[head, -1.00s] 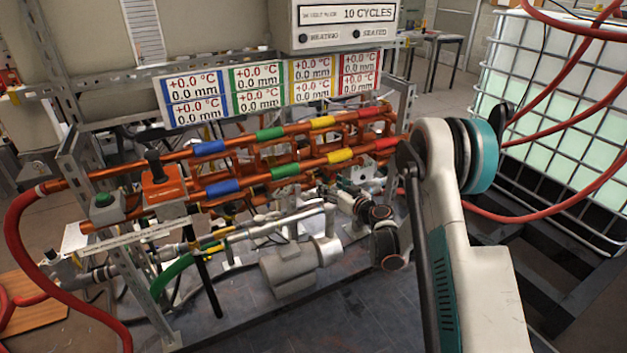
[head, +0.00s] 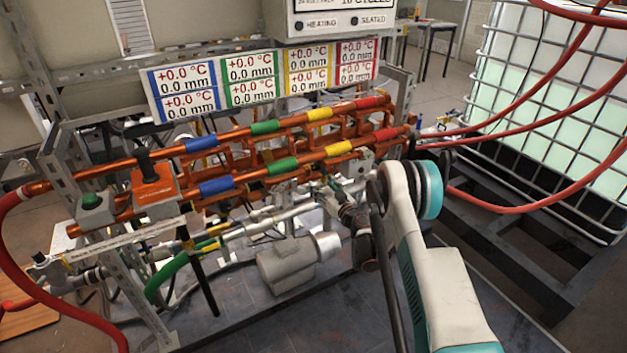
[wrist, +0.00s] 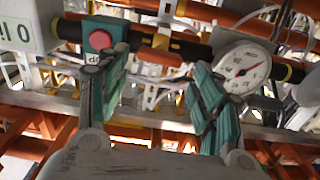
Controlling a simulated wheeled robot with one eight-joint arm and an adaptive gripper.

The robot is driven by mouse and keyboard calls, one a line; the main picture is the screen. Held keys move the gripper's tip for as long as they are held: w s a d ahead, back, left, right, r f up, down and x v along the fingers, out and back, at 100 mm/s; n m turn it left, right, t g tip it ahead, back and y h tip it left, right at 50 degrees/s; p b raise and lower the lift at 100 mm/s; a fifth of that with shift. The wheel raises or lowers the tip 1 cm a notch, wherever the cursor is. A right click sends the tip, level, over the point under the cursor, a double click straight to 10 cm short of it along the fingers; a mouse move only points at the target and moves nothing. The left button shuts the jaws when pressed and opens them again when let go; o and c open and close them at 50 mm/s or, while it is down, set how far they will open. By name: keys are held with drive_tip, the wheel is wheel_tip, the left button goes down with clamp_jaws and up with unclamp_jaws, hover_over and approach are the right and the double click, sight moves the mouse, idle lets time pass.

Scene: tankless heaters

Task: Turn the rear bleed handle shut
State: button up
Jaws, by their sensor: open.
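My gripper (wrist: 155,70) is open in the wrist view, with one green-padded finger on each side and nothing held between them. Past the fingertips, an orange block (wrist: 160,48) sits on a dark horizontal pipe; I cannot tell whether it is the rear bleed handle. In the head view my gripper (head: 328,188) is small and partly hidden among the pipes, just below the lower orange pipe (head: 300,164) with coloured bands. I cannot pick out the rear bleed handle for certain in either view.
A round gauge (wrist: 243,68) is close to the right finger. A green box with a red button (wrist: 100,40) is behind the left finger. A grey motor-like cylinder (head: 287,265) stands below the pipes. Red hoses (head: 520,130) and a caged white tank (head: 550,100) are at the right.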

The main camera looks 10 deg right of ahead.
sight(315, 178)
drive_tip(key=b+x, duration=0.1)
drive_tip(key=x, duration=0.6)
drive_tip(key=shift+b, duration=0.4)
drive_tip(key=shift+c, duration=0.6)
drive_tip(key=c, duration=0.7)
